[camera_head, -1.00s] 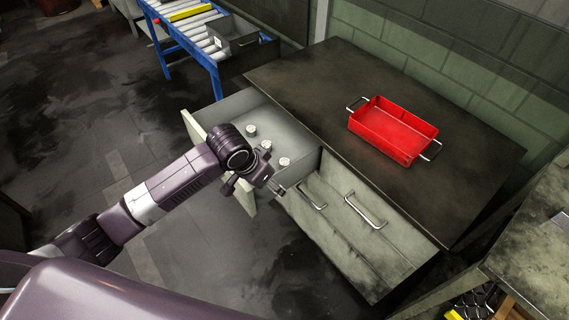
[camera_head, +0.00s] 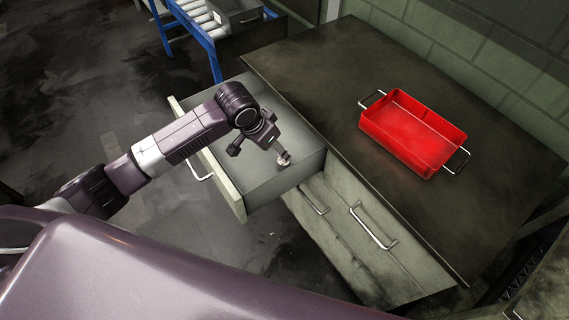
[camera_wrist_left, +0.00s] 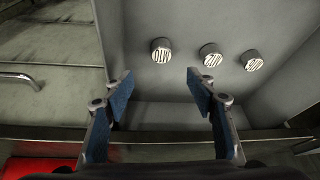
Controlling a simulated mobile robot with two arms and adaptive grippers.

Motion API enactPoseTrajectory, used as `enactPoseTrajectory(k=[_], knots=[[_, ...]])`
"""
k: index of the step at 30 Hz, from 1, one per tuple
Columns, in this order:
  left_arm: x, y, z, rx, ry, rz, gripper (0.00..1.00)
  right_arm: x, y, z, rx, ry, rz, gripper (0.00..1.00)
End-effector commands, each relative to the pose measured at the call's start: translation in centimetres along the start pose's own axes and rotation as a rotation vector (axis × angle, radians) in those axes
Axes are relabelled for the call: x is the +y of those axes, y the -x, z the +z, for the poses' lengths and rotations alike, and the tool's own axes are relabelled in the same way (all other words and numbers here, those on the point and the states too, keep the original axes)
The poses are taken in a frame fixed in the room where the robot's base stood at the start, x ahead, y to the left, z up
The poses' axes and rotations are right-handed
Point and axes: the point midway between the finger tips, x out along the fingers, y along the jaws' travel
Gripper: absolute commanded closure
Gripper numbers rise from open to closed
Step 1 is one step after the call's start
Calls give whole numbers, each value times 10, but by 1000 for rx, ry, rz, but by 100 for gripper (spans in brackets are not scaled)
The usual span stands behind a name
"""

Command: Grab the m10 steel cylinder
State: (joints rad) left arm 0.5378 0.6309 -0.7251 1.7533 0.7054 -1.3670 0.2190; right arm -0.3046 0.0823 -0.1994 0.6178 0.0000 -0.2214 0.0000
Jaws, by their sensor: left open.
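Three short round metal cylinders with ridged ends lie in the open drawer (camera_head: 208,160). In the left wrist view they are the left cylinder (camera_wrist_left: 161,50), the middle cylinder (camera_wrist_left: 210,55) and the right cylinder (camera_wrist_left: 252,61). I cannot tell which one is the m10. In the head view one cylinder (camera_head: 283,159) shows beside a fingertip; my arm hides the others. My left gripper (camera_head: 258,148) is over the drawer, open and empty. In the left wrist view its blue-padded fingers (camera_wrist_left: 158,88) are apart, with the left cylinder beyond the gap between them. My right gripper is out of view.
A red tray (camera_head: 413,134) with metal handles stands on the dark worktop (camera_head: 320,75). The drawer's walls stand around the cylinders. Shut drawers with handles (camera_head: 373,226) are beside it. A blue-framed roller conveyor (camera_head: 205,38) with a grey bin stands at the back.

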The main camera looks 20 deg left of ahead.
Motion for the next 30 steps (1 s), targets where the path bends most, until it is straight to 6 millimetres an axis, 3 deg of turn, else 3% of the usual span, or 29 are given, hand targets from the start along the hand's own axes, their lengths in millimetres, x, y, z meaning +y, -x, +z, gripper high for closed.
enactPoseTrajectory(k=[1,3,9,16,30], knots=[[1,-12,5,0,0,0,48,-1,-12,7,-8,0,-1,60],[1,-18,7,0,0,0,48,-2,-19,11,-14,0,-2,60],[1,-36,15,0,0,0,48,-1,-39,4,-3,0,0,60],[2,-49,15,-2,1,1,48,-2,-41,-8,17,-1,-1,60],[-2,-104,10,-1,1,0,48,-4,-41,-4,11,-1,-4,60]])
